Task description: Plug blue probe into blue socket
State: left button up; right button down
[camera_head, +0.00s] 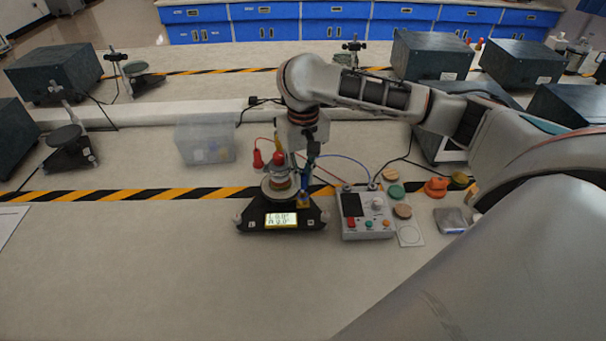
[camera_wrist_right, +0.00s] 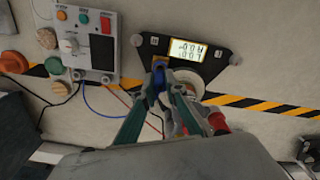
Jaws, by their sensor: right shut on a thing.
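My right gripper (camera_head: 305,180) points down over the right side of a black triangular instrument base (camera_head: 262,226) with a lit display. It is shut on the blue probe (camera_head: 306,188), whose lower end is at the base's right corner area. In the right wrist view, the teal fingers of my right gripper (camera_wrist_right: 160,76) close around the blue probe (camera_wrist_right: 158,84), just beside the base (camera_wrist_right: 148,43). The blue socket is not distinguishable; the probe and fingers cover that spot, so I cannot tell whether the probe is in it. My left gripper is not in view.
A grey control box (camera_head: 366,222) stands close to the right of the base. Red probe-like parts (camera_head: 257,158) stand behind the base. A clear bin (camera_head: 205,140) is at back left.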

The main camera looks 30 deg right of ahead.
aim_at(303, 186)
jog(key=shift+f, duration=1.55)
dwell(1.7)
jog(key=c, duration=2)
grip_release()
jog(key=shift+o, duration=1.2)
jog(key=shift+r, duration=0.1)
jog(key=shift+r, duration=3.65)
